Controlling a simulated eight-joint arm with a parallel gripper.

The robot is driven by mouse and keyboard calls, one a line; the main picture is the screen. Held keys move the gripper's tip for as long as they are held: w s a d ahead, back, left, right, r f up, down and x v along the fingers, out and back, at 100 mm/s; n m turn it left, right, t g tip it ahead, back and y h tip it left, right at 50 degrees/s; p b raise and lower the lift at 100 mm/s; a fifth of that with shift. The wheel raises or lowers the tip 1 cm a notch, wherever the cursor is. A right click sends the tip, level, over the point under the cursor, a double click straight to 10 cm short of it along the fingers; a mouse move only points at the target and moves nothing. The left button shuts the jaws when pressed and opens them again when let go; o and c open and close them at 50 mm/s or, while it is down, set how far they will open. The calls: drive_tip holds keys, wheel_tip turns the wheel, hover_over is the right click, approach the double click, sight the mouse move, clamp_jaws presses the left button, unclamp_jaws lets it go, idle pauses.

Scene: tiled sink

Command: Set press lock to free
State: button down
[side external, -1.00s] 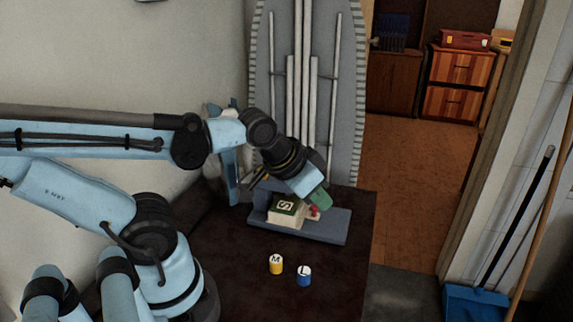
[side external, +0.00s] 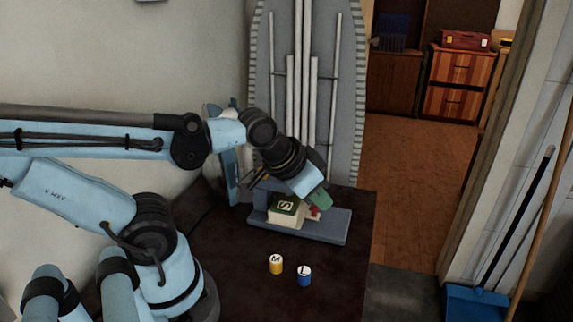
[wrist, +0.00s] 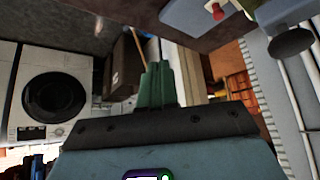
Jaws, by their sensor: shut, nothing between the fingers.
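The press is a blue-grey fixture with a flat base (side external: 335,231) at the back of the dark table. A cream block with a green top marked S (side external: 287,206) sits on it, and a small red part (side external: 315,212) shows at the block's right side. In the wrist view, a grey part of the fixture (wrist: 190,18) and a red knob (wrist: 216,10) show at the top. My gripper (side external: 323,202) has green fingers, close together and empty, just above the red part; contact cannot be told. The fingers also show in the wrist view (wrist: 157,78). The lock's setting cannot be read.
A yellow cylinder marked M (side external: 276,264) and a blue cylinder marked L (side external: 304,276) stand on the table (side external: 340,290) in front of the press. An ironing board (side external: 350,130) stands behind it. The table's front right is clear.

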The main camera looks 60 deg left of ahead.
drive_tip(key=c, duration=1.7)
unclamp_jaws()
drive_tip(key=o, duration=0.6)
drive_tip(key=a+r+n+g, duration=0.1)
drive_tip(key=a, duration=0.2)
drive_tip(key=a+r+n+g, duration=0.1)
drive_tip(key=a+r, duration=0.1)
drive_tip(key=a, duration=0.1)
drive_tip(key=a+r+n+g+y, duration=0.1)
drive_tip(key=a+r+n, duration=0.1)
drive_tip(key=a, duration=0.1)
drive_tip(key=shift+w, duration=0.15)
drive_tip(key=shift+o, duration=0.2)
wheel_tip(320, 180, up, 6)
drive_tip(key=n+g+h, duration=0.1)
drive_tip(key=n+g, duration=0.3)
drive_tip(key=n, duration=0.1)
hover_over(261, 167)
wheel_tip(261, 167, down, 12)
drive_tip(key=shift+f, duration=0.1)
clamp_jaws()
